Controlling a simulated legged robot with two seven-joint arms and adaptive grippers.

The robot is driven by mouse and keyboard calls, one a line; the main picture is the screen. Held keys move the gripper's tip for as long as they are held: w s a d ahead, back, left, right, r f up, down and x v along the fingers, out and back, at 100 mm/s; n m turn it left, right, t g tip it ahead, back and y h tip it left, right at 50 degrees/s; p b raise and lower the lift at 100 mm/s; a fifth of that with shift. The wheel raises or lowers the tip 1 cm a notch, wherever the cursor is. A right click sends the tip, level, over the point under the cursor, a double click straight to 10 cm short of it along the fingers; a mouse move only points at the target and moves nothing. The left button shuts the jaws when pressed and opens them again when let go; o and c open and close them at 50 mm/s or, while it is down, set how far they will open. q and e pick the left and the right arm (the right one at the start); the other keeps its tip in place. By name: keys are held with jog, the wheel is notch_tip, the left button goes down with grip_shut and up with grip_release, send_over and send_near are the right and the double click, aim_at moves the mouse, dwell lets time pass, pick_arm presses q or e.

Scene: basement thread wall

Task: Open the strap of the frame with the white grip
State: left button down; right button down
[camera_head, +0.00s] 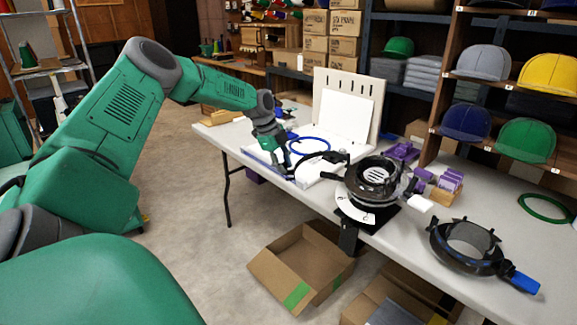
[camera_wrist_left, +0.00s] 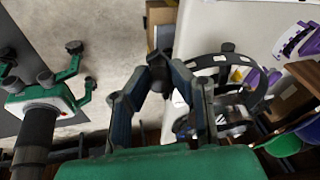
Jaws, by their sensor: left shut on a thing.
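The frame with the white grip (camera_head: 375,183) is a round black cap frame standing on a dark holder at the table's front edge. Its white grip (camera_head: 418,202) points to the right. A thin black strap (camera_head: 328,159) reaches out from its left side, clear of the ring. My left gripper (camera_head: 287,171) is left of the frame, shut on what looks like the end of this strap; its fingers partly hide the hold. In the left wrist view the gripper (camera_wrist_left: 165,80) has the black ring (camera_wrist_left: 262,82) to its right.
A second black frame with a blue grip (camera_head: 524,282) lies at the right on the table (camera_head: 400,240). A blue ring (camera_head: 308,146) and a white upright board (camera_head: 347,110) are behind my gripper. An open cardboard box (camera_head: 268,277) stands on the floor below.

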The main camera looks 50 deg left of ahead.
pick_arm(q)
jog(key=shift+w+a, duration=0.1)
jog(key=shift+a, duration=0.3)
jog(key=shift+d, duration=0.25)
jog(key=c, duration=1.4)
grip_release()
jog(key=shift+c, duration=0.2)
jog(key=v, duration=1.2)
jog(key=shift+w, duration=0.2)
